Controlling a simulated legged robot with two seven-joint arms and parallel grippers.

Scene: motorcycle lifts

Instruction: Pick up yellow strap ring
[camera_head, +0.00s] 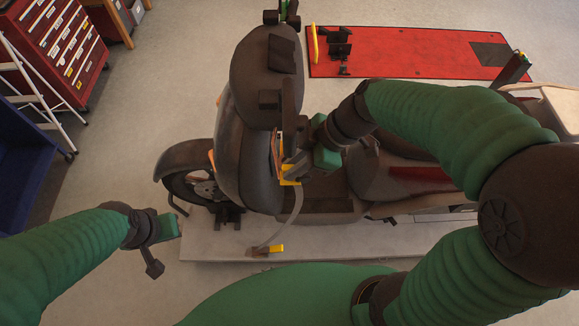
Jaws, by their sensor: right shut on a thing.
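My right gripper (289,165) comes in from the right, over the motorcycle's front body. It is shut on the yellow strap ring (290,181), which shows just below its fingers. A grey strap (294,212) hangs from the ring in a curve to a yellow end piece (275,249) at the lift platform. The fingers hide part of the ring. My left gripper (164,249) is at the lower left, apart from the strap and the motorcycle, with its fingers spread and nothing between them.
The dark motorcycle (240,150) stands on a grey lift platform (215,248). A red lift (390,55) lies behind it. A red tool cabinet (65,45), a white ladder (30,85) and a blue bin (22,160) stand at the left. Floor between them and the motorcycle is clear.

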